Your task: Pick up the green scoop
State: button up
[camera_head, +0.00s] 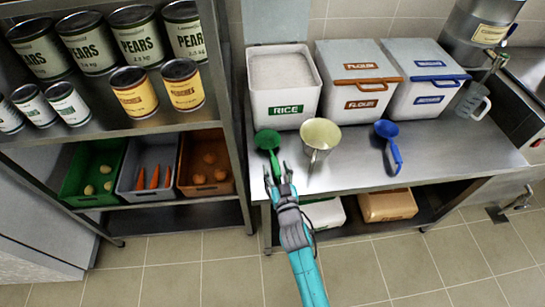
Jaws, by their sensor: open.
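The green scoop (268,143) lies on the steel counter, in front of the rice bin, with its round bowl toward the bin and its handle toward me. My gripper (276,172) is open at the counter's front edge, close to the scoop's handle end. The fingers point toward the scoop. I cannot tell whether they touch the handle or how high they are above the counter. Part of the handle is hidden by the fingers.
A blue scoop (388,146) lies farther right. The rice bin (285,92) and two flip-lid bins stand behind. A shelf rack (229,110) stands close on the left.

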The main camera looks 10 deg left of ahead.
jog(key=shift+w+a, duration=0.2)
jog(key=shift+w, duration=0.35)
grip_shut()
jog(key=shift+r, duration=0.15)
